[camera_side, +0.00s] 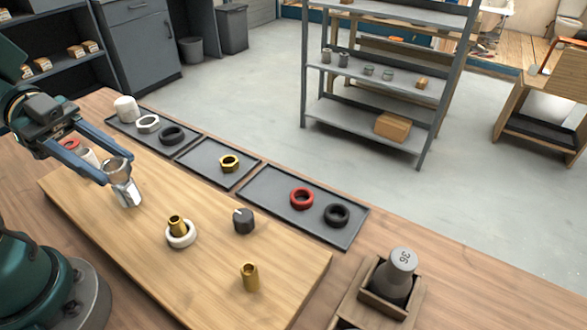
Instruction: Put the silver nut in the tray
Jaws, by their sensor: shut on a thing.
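My gripper (118,172) is shut on a shiny silver metal piece (126,193) over the left part of the wooden board. The piece has a round, open top between the fingertips and a narrower lower part. I cannot tell whether it is one part or a nut above a fitting, nor whether it touches the board. A silver hex nut (148,123) lies in the left dark tray (195,142), between a white cylindrical part (126,108) and a black ring (172,135). The middle tray (204,171) holds a brass nut (229,163).
The right tray (270,204) holds a red ring (301,198) and a black ring (336,215). On the board (210,275) stand a brass fitting in a white ring (181,234), a dark knob (243,221) and a brass piece (250,277). A grey-capped bottle (394,276) stands in a wooden box.

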